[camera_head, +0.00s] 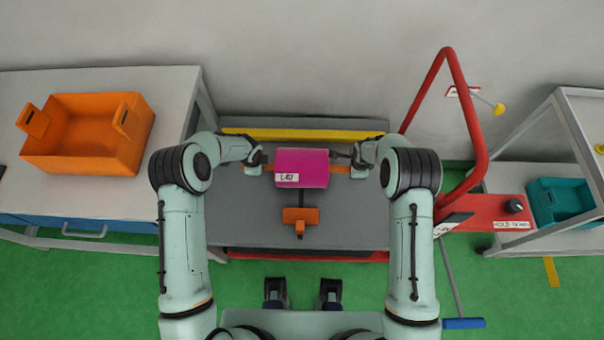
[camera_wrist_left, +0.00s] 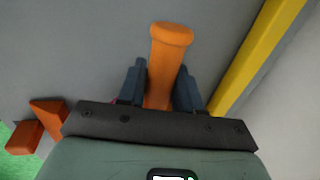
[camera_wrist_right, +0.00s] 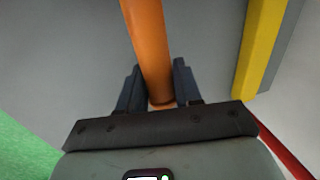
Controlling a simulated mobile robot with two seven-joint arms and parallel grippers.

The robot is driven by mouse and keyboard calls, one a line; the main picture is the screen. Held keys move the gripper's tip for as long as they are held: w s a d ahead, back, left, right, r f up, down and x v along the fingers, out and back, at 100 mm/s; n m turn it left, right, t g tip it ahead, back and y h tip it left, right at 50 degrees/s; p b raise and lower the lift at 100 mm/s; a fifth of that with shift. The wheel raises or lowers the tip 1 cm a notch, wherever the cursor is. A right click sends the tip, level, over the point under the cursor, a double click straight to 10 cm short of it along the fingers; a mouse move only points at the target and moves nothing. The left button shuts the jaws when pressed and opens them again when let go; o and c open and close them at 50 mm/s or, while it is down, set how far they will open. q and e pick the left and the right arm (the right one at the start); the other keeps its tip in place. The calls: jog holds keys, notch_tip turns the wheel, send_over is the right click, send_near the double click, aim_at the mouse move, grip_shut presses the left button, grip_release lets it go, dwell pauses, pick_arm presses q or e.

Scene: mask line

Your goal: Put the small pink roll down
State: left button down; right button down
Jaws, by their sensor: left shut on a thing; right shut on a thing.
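The small pink roll (camera_head: 301,168) lies crosswise in the middle of the head view, with a white label on its side. An orange core sticks out at both ends. My left gripper (camera_head: 258,163) is shut on the core's left end, which also shows between its fingers in the left wrist view (camera_wrist_left: 170,60). My right gripper (camera_head: 350,162) is shut on the right end, seen between its fingers in the right wrist view (camera_wrist_right: 150,50). The roll is over a grey platform (camera_head: 345,232); I cannot tell whether it touches anything below.
A yellow bar (camera_head: 290,134) runs along the platform's back. An orange bin (camera_head: 90,165) sits on the left bench. A red frame (camera_head: 470,120) and a teal bin (camera_head: 558,200) are at right.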

pick_arm(q)
jog(key=c, duration=0.8)
grip_release()
jog(key=shift+f, duration=0.15)
pick_arm(e)
jog(key=c, duration=0.8)
grip_release()
jog(key=shift+f, duration=0.2)
pick_arm(q)
jog(key=shift+o, duration=0.2)
pick_arm(e)
jog(key=shift+r, duration=0.3)
pick_arm(q)
jog(key=v, duration=1.2)
pick_arm(e)
jog(key=v, duration=1.1)
jog(key=shift+s+r, duration=0.15)
jog(key=shift+r, duration=0.1)
jog(key=shift+f, duration=0.1)
